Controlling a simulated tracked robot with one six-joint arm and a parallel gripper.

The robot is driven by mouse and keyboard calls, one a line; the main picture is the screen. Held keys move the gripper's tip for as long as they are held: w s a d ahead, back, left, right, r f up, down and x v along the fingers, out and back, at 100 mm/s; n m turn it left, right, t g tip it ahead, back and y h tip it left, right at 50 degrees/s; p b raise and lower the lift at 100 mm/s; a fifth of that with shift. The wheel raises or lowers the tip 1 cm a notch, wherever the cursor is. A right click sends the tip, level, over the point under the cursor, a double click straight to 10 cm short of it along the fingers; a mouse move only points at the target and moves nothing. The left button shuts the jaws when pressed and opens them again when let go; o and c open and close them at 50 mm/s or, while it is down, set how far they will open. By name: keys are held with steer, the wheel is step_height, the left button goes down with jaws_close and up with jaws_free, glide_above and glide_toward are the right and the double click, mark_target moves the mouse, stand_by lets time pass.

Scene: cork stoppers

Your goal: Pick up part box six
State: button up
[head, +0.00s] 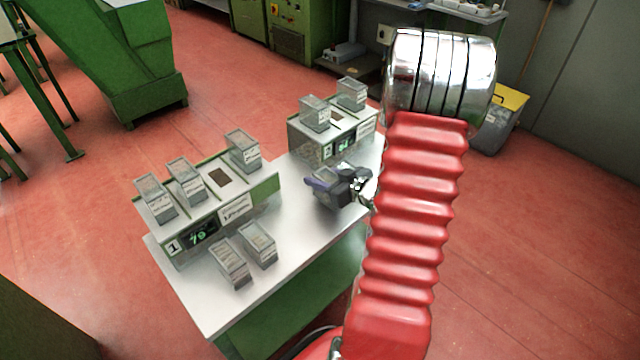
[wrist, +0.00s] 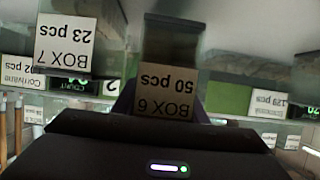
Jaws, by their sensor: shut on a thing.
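Part box six (wrist: 167,92) is in the middle of the wrist view, a clear box with a white label reading "BOX 6, 50 pcs" upside down. My gripper (wrist: 162,108) is shut on it, with a finger on each side of the label. In the head view my gripper (head: 338,187) is over the light table top between the two stations. It hides most of the box there, and I cannot tell the gap to the table.
A front station (head: 172,246) with a "79" display carries several clear boxes and a dark empty slot (head: 220,178). A back station (head: 303,145) carries two boxes. Two loose boxes (head: 232,264) (head: 258,245) stand on the table. Box 7 (wrist: 66,42) is close by.

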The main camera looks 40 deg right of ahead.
step_height(320, 180, up, 7)
steer(key=shift+r, duration=0.15)
stand_by(0.9)
